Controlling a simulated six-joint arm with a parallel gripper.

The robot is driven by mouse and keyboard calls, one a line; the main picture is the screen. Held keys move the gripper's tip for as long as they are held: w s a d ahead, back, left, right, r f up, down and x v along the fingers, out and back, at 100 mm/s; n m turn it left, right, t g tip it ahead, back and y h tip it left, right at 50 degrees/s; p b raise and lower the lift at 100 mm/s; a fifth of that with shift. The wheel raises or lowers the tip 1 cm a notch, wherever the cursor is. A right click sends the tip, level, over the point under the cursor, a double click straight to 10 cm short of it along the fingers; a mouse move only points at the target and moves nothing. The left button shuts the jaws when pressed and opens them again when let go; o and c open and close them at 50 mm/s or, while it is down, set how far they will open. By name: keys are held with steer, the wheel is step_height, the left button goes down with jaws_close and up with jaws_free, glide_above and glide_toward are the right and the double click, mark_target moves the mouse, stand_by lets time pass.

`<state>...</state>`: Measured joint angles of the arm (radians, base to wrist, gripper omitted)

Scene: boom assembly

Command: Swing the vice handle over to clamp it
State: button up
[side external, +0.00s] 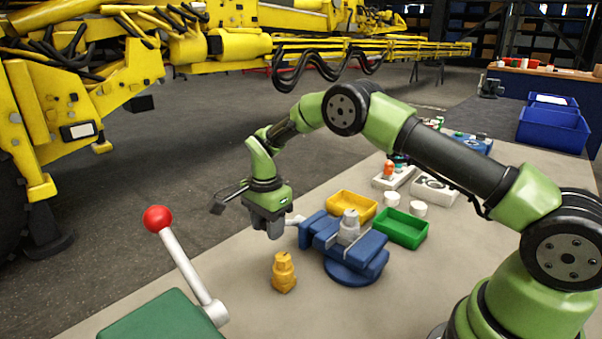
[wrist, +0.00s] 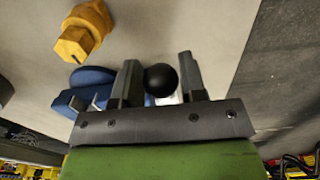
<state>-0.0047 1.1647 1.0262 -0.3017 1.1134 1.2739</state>
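The blue vice (side external: 350,268) stands on the table with a grey part (side external: 349,228) upright between its jaws. The vice handle (side external: 296,220) shows as a pale bar at the vice's left side, beside my gripper (side external: 268,228). In the wrist view, the black ball knob of the vice handle (wrist: 161,80) lies between the two fingers of my gripper (wrist: 159,75). Part of the blue vice (wrist: 92,78) shows behind the left finger. In the side view, the knob is hidden by my gripper.
A yellow fitting (side external: 283,273) stands on the table (side external: 240,285), left of the vice. A yellow bin (side external: 352,204) and a green bin (side external: 401,229) sit behind and right of the vice. A red-knobbed lever (side external: 183,260) rises from a green base at front left.

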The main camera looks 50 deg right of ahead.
steer(key=shift+c, duration=1.1)
steer(key=shift+f, duration=0.15)
steer(key=shift+a+f, duration=0.25)
steer(key=shift+f, duration=0.35)
steer(key=shift+a+f, duration=0.25)
steer(key=shift+f, duration=0.3)
steer(key=shift+s+a+f, duration=0.1)
steer(key=shift+s+f, duration=0.05)
steer(key=shift+f, duration=0.35)
steer(key=o, duration=0.5)
steer(key=shift+r, duration=0.15)
steer(key=shift+w+r, duration=0.3)
